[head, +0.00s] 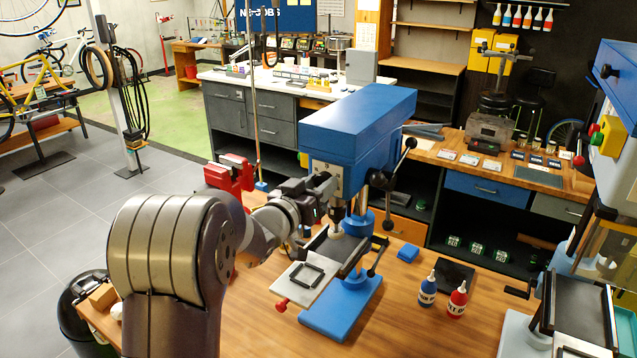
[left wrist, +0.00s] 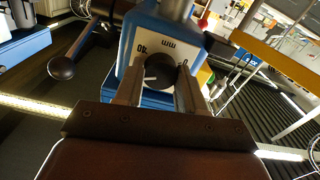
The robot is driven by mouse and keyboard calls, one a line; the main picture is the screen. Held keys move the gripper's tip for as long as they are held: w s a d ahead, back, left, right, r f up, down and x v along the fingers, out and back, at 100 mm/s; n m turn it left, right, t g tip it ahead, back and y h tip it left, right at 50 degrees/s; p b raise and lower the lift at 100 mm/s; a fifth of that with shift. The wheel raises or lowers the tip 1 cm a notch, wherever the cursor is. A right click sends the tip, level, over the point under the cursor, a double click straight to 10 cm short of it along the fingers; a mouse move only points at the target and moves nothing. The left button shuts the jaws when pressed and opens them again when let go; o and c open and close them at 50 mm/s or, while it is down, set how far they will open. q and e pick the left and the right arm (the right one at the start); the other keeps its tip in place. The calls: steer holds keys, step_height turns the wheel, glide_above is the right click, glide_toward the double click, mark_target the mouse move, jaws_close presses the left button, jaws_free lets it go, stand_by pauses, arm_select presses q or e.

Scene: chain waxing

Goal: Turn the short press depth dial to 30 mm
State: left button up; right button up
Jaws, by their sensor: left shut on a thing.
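The short press (head: 358,118) is blue and stands on the wooden bench, with its blue base plate (head: 342,306) below. My left gripper (head: 328,188) is at the front face of the press head. In the left wrist view, my left gripper (left wrist: 156,90) has its two fingers on either side of a dark round depth dial (left wrist: 160,73) and is shut on it. The dial has a short white pointer line and sits on a white scale plate (left wrist: 184,52) with dark markings, partly hidden by the fingers. The reading cannot be told. My right gripper is not in view.
A lever with a black ball knob (left wrist: 62,68) is beside the dial. A red vise (head: 232,176) stands left of the press. Blue (head: 428,290) and red (head: 457,300) bottles stand to the right. Another press (head: 606,90) is at the right edge. The bench front (head: 250,330) is clear.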

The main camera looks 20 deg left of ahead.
arm_select(q)
steer(key=shift+r+n, duration=0.15)
steer(key=shift+n, duration=0.35)
stand_by(0.3)
steer(key=o, duration=1.1)
steer(key=shift+c, duration=0.2)
steer(key=shift+s, duration=0.1)
steer(key=s+a+b, duration=0.1)
steer(key=s+b, duration=0.3)
steer(key=s, duration=0.8)
steer(key=shift+s+a, duration=0.2)
steer(key=shift+a, duration=0.2)
